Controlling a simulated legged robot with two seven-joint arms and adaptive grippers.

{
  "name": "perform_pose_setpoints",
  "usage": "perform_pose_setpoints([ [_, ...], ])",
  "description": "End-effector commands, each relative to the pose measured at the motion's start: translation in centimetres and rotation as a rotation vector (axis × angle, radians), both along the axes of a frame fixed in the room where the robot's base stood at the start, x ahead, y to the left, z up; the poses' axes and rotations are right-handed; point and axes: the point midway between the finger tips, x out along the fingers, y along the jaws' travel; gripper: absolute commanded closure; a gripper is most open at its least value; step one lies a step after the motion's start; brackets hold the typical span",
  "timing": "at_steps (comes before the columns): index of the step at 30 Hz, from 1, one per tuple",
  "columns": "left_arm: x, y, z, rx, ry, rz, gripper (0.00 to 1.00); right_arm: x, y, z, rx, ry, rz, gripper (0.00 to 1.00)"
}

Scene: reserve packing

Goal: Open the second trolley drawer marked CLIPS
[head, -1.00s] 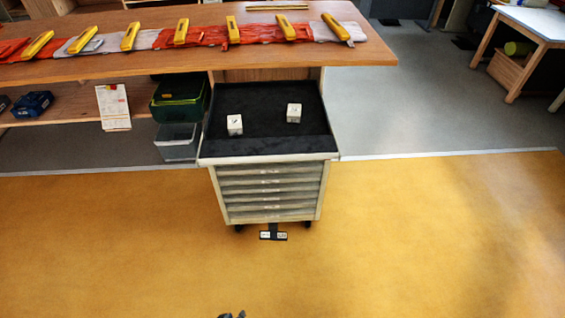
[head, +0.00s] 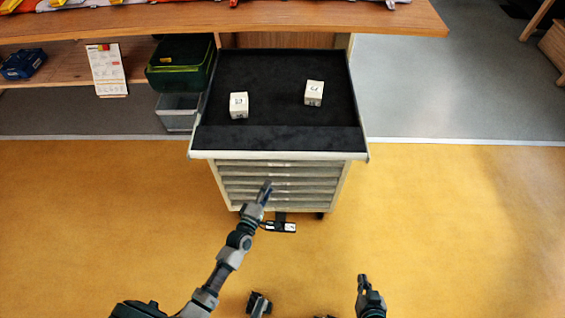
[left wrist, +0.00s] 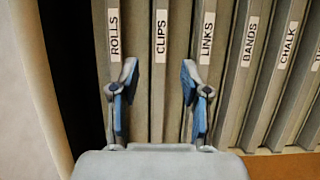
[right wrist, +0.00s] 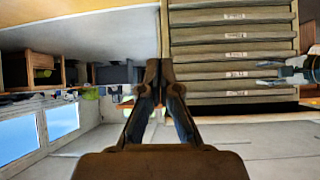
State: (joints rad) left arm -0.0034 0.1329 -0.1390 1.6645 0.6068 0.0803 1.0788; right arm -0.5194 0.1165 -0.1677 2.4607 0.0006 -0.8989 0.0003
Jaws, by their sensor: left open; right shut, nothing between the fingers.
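The trolley (head: 279,155) stands ahead with a stack of narrow drawers under its top. In the left wrist view the drawer fronts appear turned sideways, with labels ROLLS, CLIPS, LINKS, BANDS, CHALK in a row. The CLIPS drawer (left wrist: 158,75) is second, between ROLLS (left wrist: 115,70) and LINKS (left wrist: 200,75). It looks shut, flush with its neighbours. My left gripper (head: 267,186) is open in front of the drawers; its fingers (left wrist: 158,72) are either side of the CLIPS label. Contact cannot be told. My right gripper (head: 362,278) is shut and empty, low and right of the trolley.
Two white cubes (head: 239,105) (head: 314,93) lie on the trolley's black top. A black pedal (head: 278,226) sticks out at its base. A wooden bench (head: 200,20) stands behind, with a green box (head: 181,65) and a clear bin (head: 177,112) at left. The yellow floor is clear.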

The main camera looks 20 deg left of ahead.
Motion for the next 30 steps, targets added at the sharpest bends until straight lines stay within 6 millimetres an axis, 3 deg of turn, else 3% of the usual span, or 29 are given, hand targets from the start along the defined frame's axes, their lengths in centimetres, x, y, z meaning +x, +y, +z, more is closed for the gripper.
perform_pose_setpoints([
  [9, 7.5, -0.7, -0.4, 0.001, 0.003, 0.000, 0.54, 3.2, 1.6, 2.7, 0.070, -0.263, 0.008, 1.00],
  [15, 10.7, -1.2, -0.3, 0.003, 0.003, 0.000, 0.54, 4.4, 2.1, 4.8, 0.111, -0.409, 0.011, 1.00],
  [21, 11.8, -1.4, -0.1, 0.003, 0.002, -0.001, 0.54, 4.8, 2.3, 5.9, 0.129, -0.473, 0.012, 1.00],
  [28, 11.9, -1.3, 0.0, 0.003, 0.001, -0.001, 0.54, 4.8, 2.4, 6.1, 0.129, -0.479, 0.011, 1.00],
  [29, 11.9, -1.2, 0.0, 0.002, 0.001, -0.001, 0.56, 4.8, 2.4, 6.1, 0.128, -0.478, 0.011, 1.00],
  [30, 11.9, -1.2, -0.1, 0.002, 0.001, -0.001, 0.66, 4.9, 2.4, 6.0, 0.130, -0.477, 0.012, 1.00],
])
